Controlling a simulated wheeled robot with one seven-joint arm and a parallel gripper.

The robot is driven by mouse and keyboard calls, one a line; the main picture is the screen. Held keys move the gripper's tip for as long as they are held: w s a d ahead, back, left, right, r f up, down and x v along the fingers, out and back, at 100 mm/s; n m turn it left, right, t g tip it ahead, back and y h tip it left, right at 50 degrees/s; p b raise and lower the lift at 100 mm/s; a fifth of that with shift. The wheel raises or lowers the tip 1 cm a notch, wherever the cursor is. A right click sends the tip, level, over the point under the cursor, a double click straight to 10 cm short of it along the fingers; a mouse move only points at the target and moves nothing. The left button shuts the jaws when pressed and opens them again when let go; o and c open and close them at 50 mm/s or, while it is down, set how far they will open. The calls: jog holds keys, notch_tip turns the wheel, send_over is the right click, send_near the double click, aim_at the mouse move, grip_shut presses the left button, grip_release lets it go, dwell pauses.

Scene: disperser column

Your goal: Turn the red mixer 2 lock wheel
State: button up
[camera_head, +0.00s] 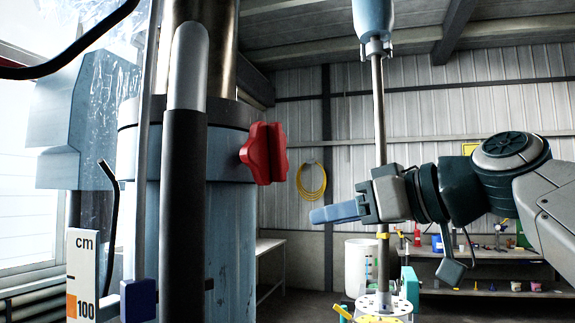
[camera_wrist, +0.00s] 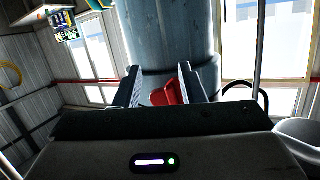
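The red mixer 2 lock wheel (camera_head: 264,153) is a lobed knob on the right side of the column's dark collar in the head view. My gripper (camera_head: 314,215) is right of it and lower in the picture, pointing left, with a visible gap between them. In the wrist view the two fingers of my gripper (camera_wrist: 161,84) stand apart. The red wheel (camera_wrist: 167,93) shows in the space between them, partly hidden by the gripper body. Nothing is held.
The light-blue disperser column (camera_head: 229,240) stands left of my gripper. A vertical steel mixer shaft (camera_head: 379,110) passes close to my wrist. A white bin (camera_head: 361,262) and a shelf bench (camera_head: 480,291) with small items stand behind. A yellow hose (camera_head: 311,181) hangs on the wall.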

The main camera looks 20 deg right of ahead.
aim_at(282, 149)
jog(key=s+d+r+n+t+y, duration=0.25)
jog(key=s+r, duration=0.25)
jog(key=r, duration=0.5)
jog(key=shift+g+h, duration=0.25)
jog(key=shift+h, duration=0.2)
jog(key=p+x, duration=0.2)
jog(key=x, duration=1.1)
jog(key=shift+w+a+f+p, duration=0.1)
jog(key=shift+w+a+p, duration=0.15)
jog(key=shift+p, duration=0.05)
grip_shut()
